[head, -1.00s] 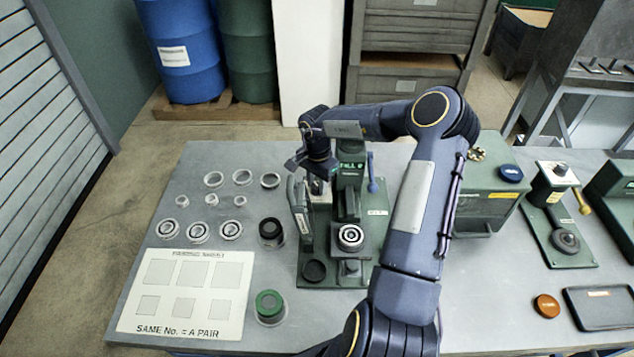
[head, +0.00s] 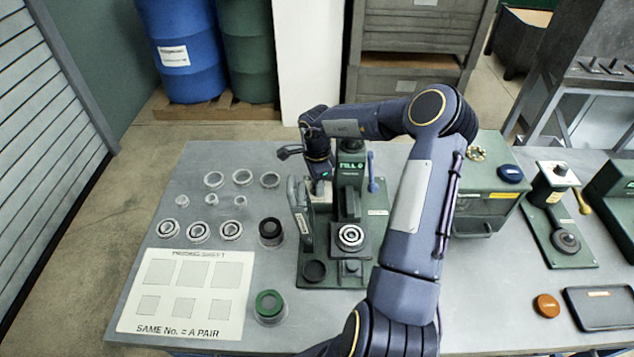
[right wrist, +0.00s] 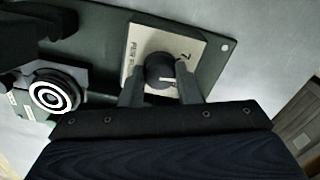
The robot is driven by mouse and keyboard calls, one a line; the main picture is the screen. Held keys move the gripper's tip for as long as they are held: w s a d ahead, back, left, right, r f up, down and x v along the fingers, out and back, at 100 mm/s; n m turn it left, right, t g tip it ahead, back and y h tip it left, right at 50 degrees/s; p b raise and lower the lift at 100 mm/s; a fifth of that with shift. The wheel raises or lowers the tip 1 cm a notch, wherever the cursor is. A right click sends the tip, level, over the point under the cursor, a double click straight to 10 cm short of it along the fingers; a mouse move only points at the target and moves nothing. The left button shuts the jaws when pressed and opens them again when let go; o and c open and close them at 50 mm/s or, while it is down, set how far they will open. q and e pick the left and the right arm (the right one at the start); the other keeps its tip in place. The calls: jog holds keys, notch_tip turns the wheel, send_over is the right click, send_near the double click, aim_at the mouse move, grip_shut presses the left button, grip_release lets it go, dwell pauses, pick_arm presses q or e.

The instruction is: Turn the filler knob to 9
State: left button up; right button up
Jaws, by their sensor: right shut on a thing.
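The filler machine (head: 350,195) is the green press-like unit in the middle of the table. Its sign (head: 351,165) reads FILL with a character too small to read surely. My right gripper (head: 319,190) points down just left of its column, and the fingertips are hard to see there. In the right wrist view, my right gripper (right wrist: 159,82) is shut on the dark round filler knob (right wrist: 160,70), one finger on each side. The knob has a white pointer line and sits on a pale plate (right wrist: 190,48) with a 7 near one corner. Other numbers are hidden or unreadable. My left gripper is out of view.
A ringed bearing (head: 350,237) sits on the machine's front stand. A blue-knobbed lever (head: 373,186) stands right of the column, and a grey handle (head: 302,215) stands at its left. Several rings and a pairing sheet (head: 190,330) lie to the left.

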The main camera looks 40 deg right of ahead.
jog(key=m, duration=0.4)
jog(key=shift+m, duration=1.9)
jog(key=o, duration=1)
jog(key=shift+c, duration=0.2)
notch_tip(320, 180, up, 8)
jog(key=shift+f+b, duration=0.1)
jog(key=shift+b, duration=0.4)
